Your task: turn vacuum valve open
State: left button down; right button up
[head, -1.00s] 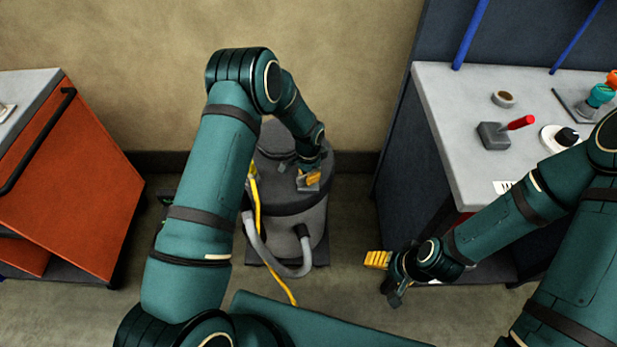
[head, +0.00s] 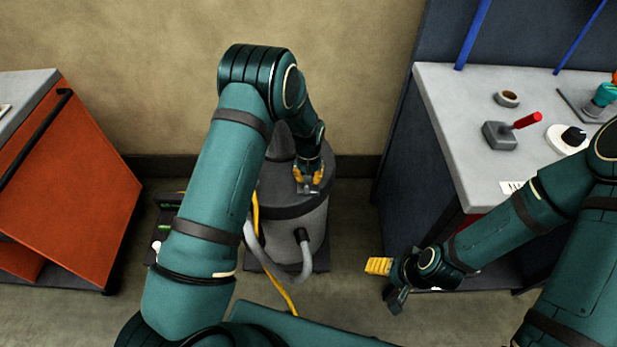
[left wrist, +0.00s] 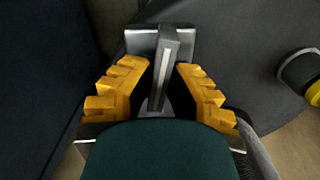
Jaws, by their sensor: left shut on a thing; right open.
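A grey block with a red lever handle (head: 525,121), which looks like a valve, sits on the bench at the right. The handle slants up to the right. A grey drum-shaped vacuum (head: 303,222) stands on the floor in the middle. My left gripper (head: 308,183) is at its top, pointing down. In the left wrist view, its yellow fingers (left wrist: 165,88) are shut on a grey upright lever (left wrist: 168,60) on a square plate. My right gripper (head: 385,282) is open and empty, low in front of the bench, away from the red handle.
The bench (head: 450,130) also holds a tape roll (head: 508,98) and a white disc with a black knob (head: 572,138). A yellow cable (head: 285,297) and a grey hose (head: 290,277) run beside the vacuum. An orange cabinet (head: 70,190) stands at the left.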

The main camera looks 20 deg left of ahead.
pick_arm(q)
jog(key=shift+s+f+n, duration=0.1)
jog(key=shift+n, duration=0.9)
jog(key=c, duration=1)
grip_release()
jog(key=shift+o, duration=0.2)
notch_tip(320, 180, up, 12)
